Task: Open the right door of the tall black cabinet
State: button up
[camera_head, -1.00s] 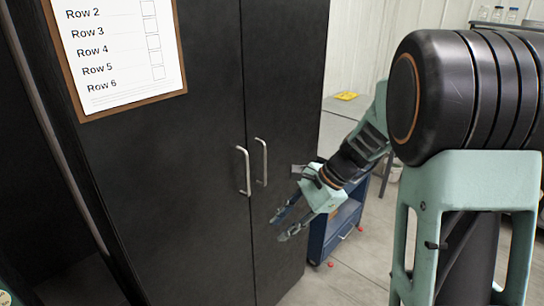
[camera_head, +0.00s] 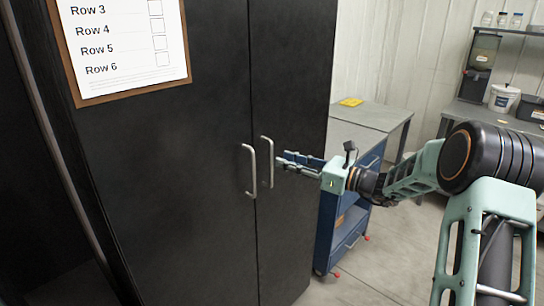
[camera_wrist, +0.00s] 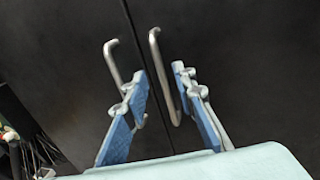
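The tall black cabinet (camera_head: 165,190) stands at the left and centre of the head view, with both doors shut. Its right door (camera_head: 292,95) carries a vertical silver bar handle (camera_head: 267,162). The left door's handle (camera_head: 249,171) is just beside it. My gripper (camera_head: 282,162) is open, just to the right of the right door's handle, pointing at it. In the wrist view, the right door's handle (camera_wrist: 160,65) shows between my two blue finger pads, and the left door's handle (camera_wrist: 119,65) reaches down toward the left finger. I cannot tell whether anything touches.
A clipboard with a row list (camera_head: 125,50) hangs on the left door. A blue cart (camera_head: 342,225) stands right of the cabinet, behind my gripper. A grey table (camera_head: 375,115) and a shelf with jars are behind. Floor in front is clear.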

jog(key=x, duration=0.6)
jog(key=shift+c, duration=0.4)
grip_shut()
